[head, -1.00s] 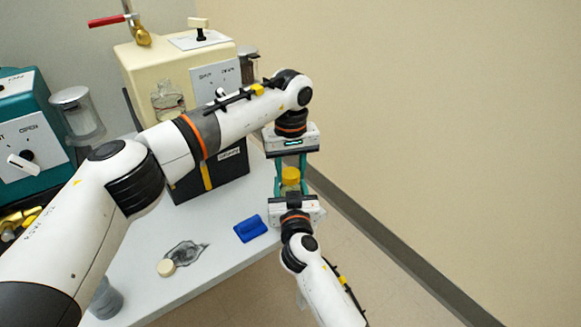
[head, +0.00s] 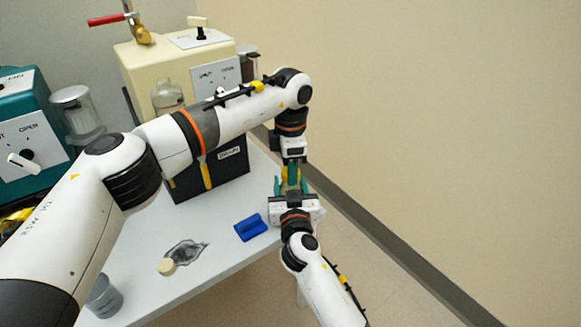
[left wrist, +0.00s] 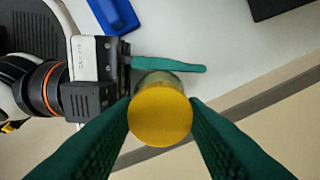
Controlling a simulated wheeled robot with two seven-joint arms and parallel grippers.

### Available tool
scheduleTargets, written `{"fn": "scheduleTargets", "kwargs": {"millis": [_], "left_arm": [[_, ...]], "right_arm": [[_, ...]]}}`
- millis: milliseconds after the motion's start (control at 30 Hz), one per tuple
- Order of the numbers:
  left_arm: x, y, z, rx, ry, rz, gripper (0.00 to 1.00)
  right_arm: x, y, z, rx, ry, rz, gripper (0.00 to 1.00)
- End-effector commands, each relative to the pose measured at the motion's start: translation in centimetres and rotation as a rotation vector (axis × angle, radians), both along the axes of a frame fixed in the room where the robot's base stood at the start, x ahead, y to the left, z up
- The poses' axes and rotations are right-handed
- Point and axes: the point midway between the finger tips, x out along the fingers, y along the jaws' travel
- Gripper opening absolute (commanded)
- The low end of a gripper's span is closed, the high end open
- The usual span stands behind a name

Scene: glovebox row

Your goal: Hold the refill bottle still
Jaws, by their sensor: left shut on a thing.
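The refill bottle (left wrist: 160,115) shows from above in the left wrist view, with a round yellow cap and a little of its clear body. In the head view its yellow cap (head: 290,172) is mostly hidden by teal fingers. My left gripper (head: 291,180) comes down from above and is shut on the bottle; its fingers flank the cap in the left wrist view. My right gripper (head: 291,192) reaches in from below in the head view, its teal fingers spread wider around the bottle. One right finger (left wrist: 170,65) lies beside the bottle; the other is hidden.
A black box (head: 225,175) and cream machine (head: 150,65) stand behind. The bottle is beyond the table's right edge, over floor.

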Motion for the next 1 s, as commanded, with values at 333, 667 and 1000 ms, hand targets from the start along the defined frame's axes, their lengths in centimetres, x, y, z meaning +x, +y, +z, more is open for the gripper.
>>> {"fn": "scheduleTargets", "kwargs": {"millis": [333, 667, 1000], "left_arm": [[0.00, -0.01, 0.08, 0.000, -0.001, 0.842, 0.10], [0.02, -0.04, 0.12, -0.001, 0.000, 1.646, 0.10], [0.04, -0.03, 0.16, -0.001, 0.000, 2.262, 0.10]], "right_arm": [[-0.01, -0.02, -0.07, -0.001, 0.001, -0.001, 0.00], [-0.01, -0.02, -0.07, -0.001, 0.001, -0.001, 0.00], [-0.01, -0.03, -0.08, -0.001, 0.001, -0.001, 0.00]]}}
